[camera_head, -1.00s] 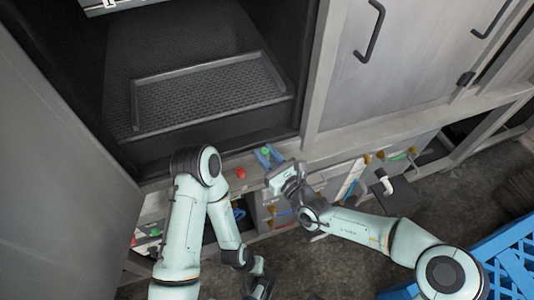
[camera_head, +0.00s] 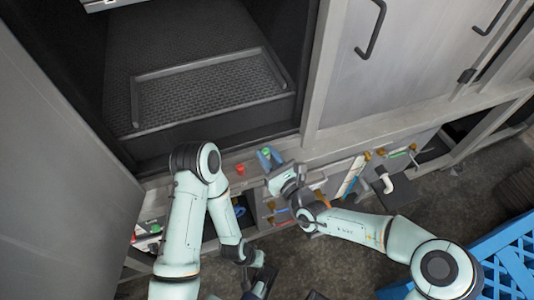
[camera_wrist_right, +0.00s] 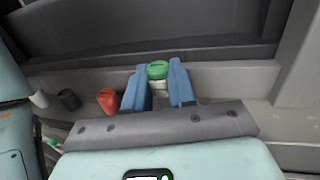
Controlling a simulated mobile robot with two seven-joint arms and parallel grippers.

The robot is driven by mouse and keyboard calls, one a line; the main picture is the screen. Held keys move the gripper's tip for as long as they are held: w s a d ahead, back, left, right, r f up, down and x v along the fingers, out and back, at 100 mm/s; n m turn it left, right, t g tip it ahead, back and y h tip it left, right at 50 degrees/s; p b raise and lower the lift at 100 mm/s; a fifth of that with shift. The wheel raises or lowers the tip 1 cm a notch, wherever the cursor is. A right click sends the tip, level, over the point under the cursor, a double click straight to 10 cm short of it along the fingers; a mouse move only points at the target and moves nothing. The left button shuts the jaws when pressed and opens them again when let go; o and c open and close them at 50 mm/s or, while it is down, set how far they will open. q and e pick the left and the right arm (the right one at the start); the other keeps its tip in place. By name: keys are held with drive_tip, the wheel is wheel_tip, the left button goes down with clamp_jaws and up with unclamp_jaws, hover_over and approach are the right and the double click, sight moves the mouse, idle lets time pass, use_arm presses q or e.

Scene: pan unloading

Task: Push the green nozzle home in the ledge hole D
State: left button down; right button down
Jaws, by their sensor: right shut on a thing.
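The green nozzle (camera_head: 266,152) is at the ledge (camera_head: 350,140) in front of the open compartment. In the right wrist view its green cap (camera_wrist_right: 157,69) and a pale part below show between two blue fingers. My right gripper (camera_head: 268,158) is shut on the nozzle, its fingers on either side. The lower end of the nozzle and the hole under it are hidden, so I cannot tell how deep it sits. My left gripper (camera_head: 262,280) hangs low at the bottom edge, partly cut off, and its jaws are unclear.
A red nozzle (camera_head: 240,169) stands left of the green one, and shows in the wrist view (camera_wrist_right: 107,101). Dark and pale pieces (camera_wrist_right: 68,100) are further left. A tray (camera_head: 210,95) lies in the compartment. A blue crate (camera_head: 505,265) is at lower right.

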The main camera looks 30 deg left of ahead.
drive_tip(key=shift+s+d+m+t+p, duration=0.15)
drive_tip(key=shift+d+m+t+p, duration=0.15)
drive_tip(key=shift+t+p, duration=0.1)
idle(0.3)
drive_tip(key=shift+p, duration=0.35)
idle(0.4)
drive_tip(key=shift+f+b, duration=0.45)
drive_tip(key=shift+f, duration=1.2)
idle(1.3)
drive_tip(key=c, duration=0.9)
unclamp_jaws()
drive_tip(key=shift+o, duration=0.2)
